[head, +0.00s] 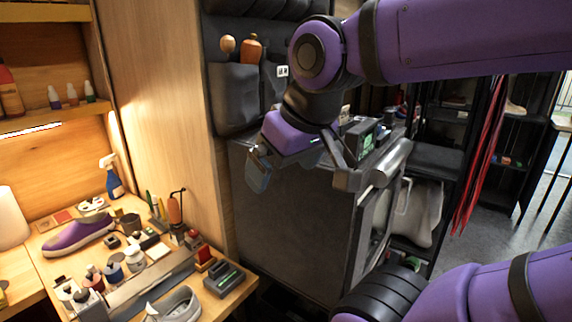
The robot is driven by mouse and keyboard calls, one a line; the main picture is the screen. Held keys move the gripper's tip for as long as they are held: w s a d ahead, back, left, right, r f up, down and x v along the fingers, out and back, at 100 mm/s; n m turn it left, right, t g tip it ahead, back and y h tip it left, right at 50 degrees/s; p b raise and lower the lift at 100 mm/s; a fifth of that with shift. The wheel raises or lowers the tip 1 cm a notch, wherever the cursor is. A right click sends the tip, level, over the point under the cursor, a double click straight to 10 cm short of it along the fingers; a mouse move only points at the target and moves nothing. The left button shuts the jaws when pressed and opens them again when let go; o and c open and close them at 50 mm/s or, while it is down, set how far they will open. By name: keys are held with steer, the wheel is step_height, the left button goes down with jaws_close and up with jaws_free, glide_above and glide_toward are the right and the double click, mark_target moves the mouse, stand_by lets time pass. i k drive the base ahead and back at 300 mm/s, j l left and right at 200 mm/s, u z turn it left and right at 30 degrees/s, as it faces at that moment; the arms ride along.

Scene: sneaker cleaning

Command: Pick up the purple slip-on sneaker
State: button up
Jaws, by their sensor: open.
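The purple slip-on sneaker (76,236) lies on the left part of the wooden workbench (222,303), purple above with a pale sole. It appears to stand upright on its sole, with its side facing me. My gripper (303,178) is open and empty. It hangs in the air in front of a dark cabinet, well to the right of the sneaker and apart from it.
A blue spray bottle (111,178) stands behind the sneaker. Several small jars (113,266), brushes and tools crowd the bench to its right. A grey shoe (178,305) lies at the front. A wooden panel (160,110) rises behind the bench.

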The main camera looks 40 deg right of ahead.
mark_target(81, 231)
steer(key=i+j, duration=0.15)
steer(key=j, duration=0.3)
steer(key=i+j, duration=0.15)
steer(key=j, duration=0.3)
steer(key=i+j+z, duration=0.1)
steer(key=j, duration=0.3)
steer(key=i+j, duration=0.15)
steer(key=j, duration=0.3)
steer(key=i+j+z, duration=0.1)
steer(key=j, duration=0.35)
steer(key=i+j, duration=0.1)
steer(key=j, duration=0.4)
steer(key=i+j, duration=0.15)
steer(key=j, duration=0.3)
steer(key=i+j+z, duration=0.1)
steer(key=j, duration=0.35)
